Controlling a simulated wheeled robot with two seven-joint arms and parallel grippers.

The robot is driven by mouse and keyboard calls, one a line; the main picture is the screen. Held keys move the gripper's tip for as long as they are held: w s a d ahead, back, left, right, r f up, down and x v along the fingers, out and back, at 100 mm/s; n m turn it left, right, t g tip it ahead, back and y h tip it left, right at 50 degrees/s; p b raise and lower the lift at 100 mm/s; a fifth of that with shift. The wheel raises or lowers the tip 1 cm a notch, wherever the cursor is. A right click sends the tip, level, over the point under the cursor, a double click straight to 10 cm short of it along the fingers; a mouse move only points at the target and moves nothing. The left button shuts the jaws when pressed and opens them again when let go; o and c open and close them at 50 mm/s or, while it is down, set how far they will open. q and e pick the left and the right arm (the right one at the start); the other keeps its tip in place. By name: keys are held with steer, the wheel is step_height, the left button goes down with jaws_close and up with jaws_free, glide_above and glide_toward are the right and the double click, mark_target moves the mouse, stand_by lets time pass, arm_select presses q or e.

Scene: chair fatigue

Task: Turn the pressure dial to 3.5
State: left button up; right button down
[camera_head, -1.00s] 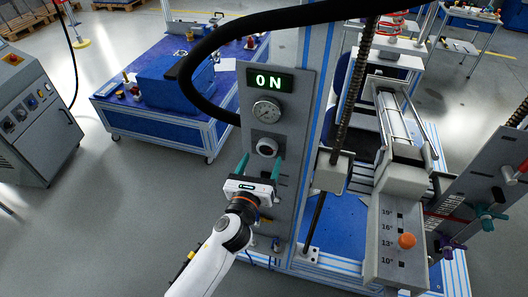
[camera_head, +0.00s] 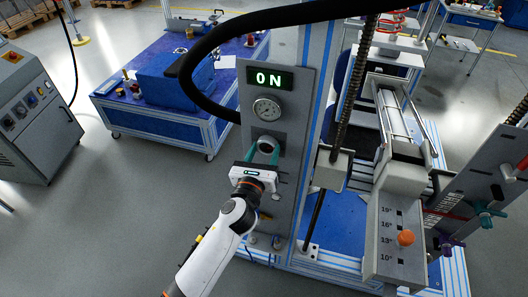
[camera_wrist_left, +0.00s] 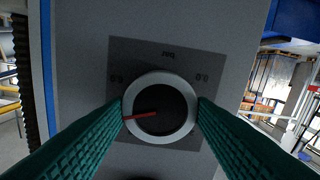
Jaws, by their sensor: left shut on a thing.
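The pressure dial (camera_head: 266,146) is a round knob with a light rim on the front of the grey panel, below the gauge. My left gripper (camera_head: 263,152) reaches it from below and is shut on it. In the left wrist view the dial (camera_wrist_left: 160,108) has a pale ring, a dark face and a red pointer directed to the left. The green fingers of my left gripper (camera_wrist_left: 160,112) touch the ring on both sides. Small markings on the dark plate around it appear upside down. My right gripper is not in view.
The round pressure gauge (camera_head: 267,109) sits above the dial, under a lit ON display (camera_head: 270,78). A thick black hose (camera_head: 225,45) arches over the panel. A box with an orange knob (camera_head: 406,238) stands to the right. Open floor (camera_head: 130,220) lies to the left.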

arm_select(q)
steer(key=n, duration=0.5)
steer(key=shift+n+b, duration=0.3)
steer(key=n, duration=0.5)
steer(key=shift+n+b, duration=0.3)
steer(key=shift+n, duration=0.4)
steer(key=o, duration=1)
steer(key=shift+a, duration=0.1)
